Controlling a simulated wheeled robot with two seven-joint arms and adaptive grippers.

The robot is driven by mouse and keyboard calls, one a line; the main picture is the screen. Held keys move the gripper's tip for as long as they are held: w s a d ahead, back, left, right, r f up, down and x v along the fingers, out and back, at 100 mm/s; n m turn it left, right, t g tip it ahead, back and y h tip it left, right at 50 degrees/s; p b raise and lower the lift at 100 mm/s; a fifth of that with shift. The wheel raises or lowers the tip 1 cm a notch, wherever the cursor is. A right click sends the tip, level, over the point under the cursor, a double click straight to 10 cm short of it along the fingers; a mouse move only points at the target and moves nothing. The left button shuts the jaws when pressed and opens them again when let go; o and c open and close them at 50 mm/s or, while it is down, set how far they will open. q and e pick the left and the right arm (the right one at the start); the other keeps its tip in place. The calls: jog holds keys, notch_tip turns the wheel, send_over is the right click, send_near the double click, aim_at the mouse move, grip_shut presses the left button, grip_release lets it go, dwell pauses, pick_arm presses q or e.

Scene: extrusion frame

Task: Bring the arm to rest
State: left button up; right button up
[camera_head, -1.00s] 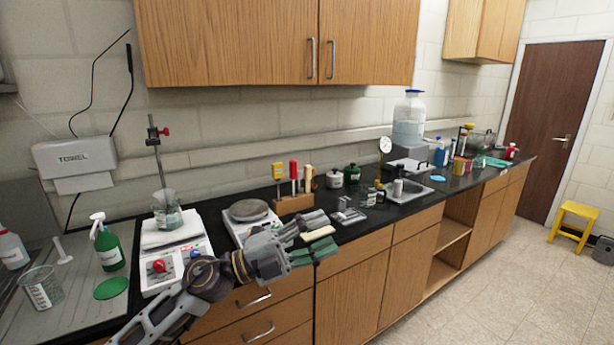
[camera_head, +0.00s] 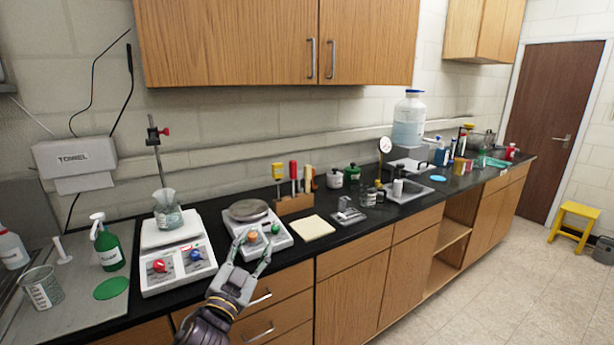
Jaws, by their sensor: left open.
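My left gripper (camera_head: 252,256) is open and empty. It is in front of the counter's front edge, with its fingertips pointing up at the front of a hotplate (camera_head: 269,239) that has an orange and a green knob. From this view I cannot tell whether the fingertips touch the hotplate. My arm comes in from the bottom of the picture. My right gripper is not in view.
A stirrer hotplate (camera_head: 150,273) holding a glass beaker (camera_head: 167,214) stands to the left. A pale yellow pad (camera_head: 304,228) lies on the black counter (camera_head: 345,236) to the right. A tool block (camera_head: 295,205) stands behind.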

pick_arm(q)
jog(key=s+a+f+n+g+y, duration=0.3)
jog(key=a+f+g, duration=0.1)
jog(key=f, duration=0.5)
jog(key=s+a+f+n+g+y, duration=0.2)
jog(key=s+a+f+n+g, duration=0.15)
jog(key=f, duration=0.55)
jog(key=s+a+f+g, duration=0.1)
jog(key=s+f+g, duration=0.5)
jog(key=s, duration=0.4)
jog(key=s+a+f+g, duration=0.1)
jog(key=s+f+g, duration=0.2)
jog(key=s+f, duration=0.6)
notch_tip(320, 180, down, 32)
jog(key=s+a+g, duration=0.1)
jog(key=s+a, duration=0.1)
jog(key=s, duration=0.1)
jog(key=s+a+f, duration=0.3)
jog(key=s+f, duration=0.6)
jog(key=s, duration=0.1)
jog(key=s+a+f+g, duration=0.1)
jog(key=s+a+f, duration=0.2)
jog(key=s+f, duration=0.7)
jog(key=shift+s+a, duration=0.25)
jog(key=shift+s, duration=0.1)
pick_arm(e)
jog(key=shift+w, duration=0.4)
